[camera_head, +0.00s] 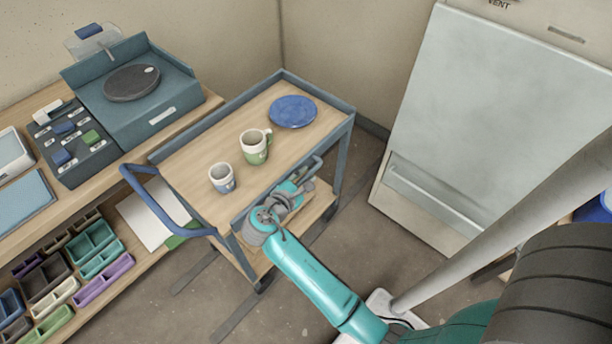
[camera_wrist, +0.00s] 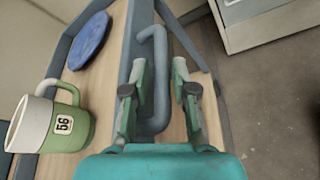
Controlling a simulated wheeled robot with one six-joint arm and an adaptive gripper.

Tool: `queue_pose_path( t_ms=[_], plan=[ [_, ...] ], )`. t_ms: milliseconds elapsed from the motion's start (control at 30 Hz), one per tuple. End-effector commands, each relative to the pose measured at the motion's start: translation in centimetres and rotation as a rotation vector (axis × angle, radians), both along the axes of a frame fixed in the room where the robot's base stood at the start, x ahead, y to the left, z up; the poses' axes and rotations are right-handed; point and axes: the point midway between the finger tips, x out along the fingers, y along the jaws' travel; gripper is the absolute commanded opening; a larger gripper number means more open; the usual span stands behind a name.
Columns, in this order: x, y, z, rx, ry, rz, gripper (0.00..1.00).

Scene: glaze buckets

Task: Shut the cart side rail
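The cart (camera_head: 190,150) has a wooden top with a blue-grey rim. Its side rail (camera_wrist: 128,55) runs along the side facing my arm, with a bent bar handle (camera_wrist: 160,85) on it; the handle's far end also shows in the head view (camera_head: 318,163). My gripper (camera_wrist: 160,68) is open, one finger on each side of the handle. A gap shows on the right of the handle; contact on the left is unclear. In the head view my gripper (camera_head: 303,185) hides part of the rail, and I cannot tell the rail's exact angle.
On the cart top are a green-and-white mug (camera_head: 255,148), a blue-and-white cup (camera_head: 222,178) and a blue plate (camera_head: 293,111). A workbench (camera_head: 200,108) stands at left. A large pale cabinet (camera_head: 490,110) stands at right.

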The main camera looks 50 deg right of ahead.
Motion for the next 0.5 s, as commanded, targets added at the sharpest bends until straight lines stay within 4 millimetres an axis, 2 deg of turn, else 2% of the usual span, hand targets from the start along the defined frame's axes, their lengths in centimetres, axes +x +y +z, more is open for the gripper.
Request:
queue_pose_path(
  t_ms=[500],
  plan=[
    [-2.0,8.2,3.0,0.000,-0.001,0.003,0.27]
  ],
)
